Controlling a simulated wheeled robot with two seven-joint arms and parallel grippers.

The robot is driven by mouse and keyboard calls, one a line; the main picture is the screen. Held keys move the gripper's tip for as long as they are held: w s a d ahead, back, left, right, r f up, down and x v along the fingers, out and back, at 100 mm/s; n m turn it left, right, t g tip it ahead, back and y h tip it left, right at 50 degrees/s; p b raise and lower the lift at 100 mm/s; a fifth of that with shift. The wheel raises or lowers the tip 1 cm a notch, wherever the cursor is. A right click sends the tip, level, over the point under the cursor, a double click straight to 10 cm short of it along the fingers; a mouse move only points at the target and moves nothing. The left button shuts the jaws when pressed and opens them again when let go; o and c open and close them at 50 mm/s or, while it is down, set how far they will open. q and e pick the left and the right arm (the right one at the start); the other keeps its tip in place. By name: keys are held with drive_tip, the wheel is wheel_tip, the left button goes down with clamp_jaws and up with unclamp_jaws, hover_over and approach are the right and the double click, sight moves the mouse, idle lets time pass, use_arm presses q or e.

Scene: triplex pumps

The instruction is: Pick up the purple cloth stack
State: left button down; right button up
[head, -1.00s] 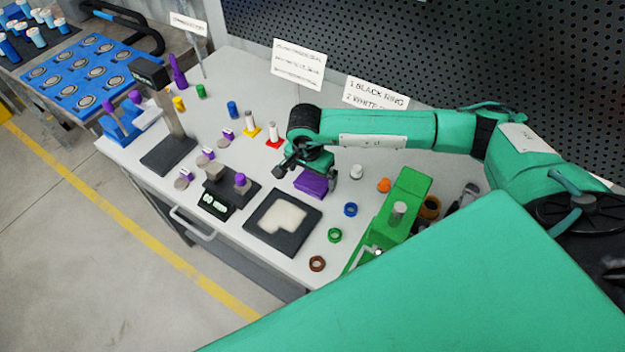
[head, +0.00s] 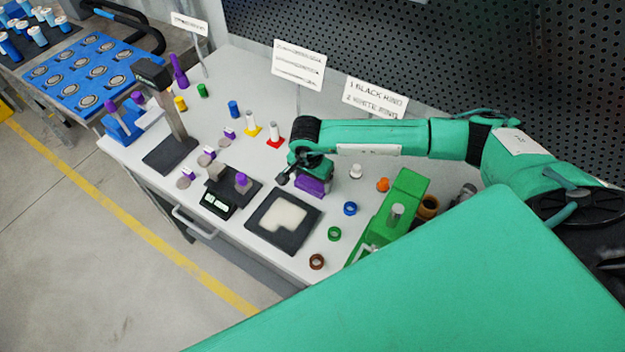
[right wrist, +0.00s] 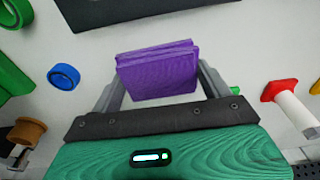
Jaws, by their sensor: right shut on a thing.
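The purple cloth stack (head: 311,186) is a small folded block on the grey workbench, behind the black tray with a white pad. My right gripper (head: 309,180) is over it from above. In the right wrist view the purple cloth stack (right wrist: 158,72) fills the space between the two grey fingers of my right gripper (right wrist: 160,88), which is shut on it. Whether the stack is clear of the bench top is hard to tell. My left gripper is not in view.
The black tray (head: 262,228) lies in front of the stack. A green fixture (head: 407,187) stands to the right, with blue (head: 350,208), green (head: 334,233) and orange (head: 382,185) rings near it. A small black scale (head: 218,203) is at the left. Sign cards stand along the back.

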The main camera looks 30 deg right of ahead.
sight(312, 180)
drive_tip(key=shift+r, duration=0.15)
wheel_tip(312, 180, up, 20)
drive_tip(key=b, duration=0.5)
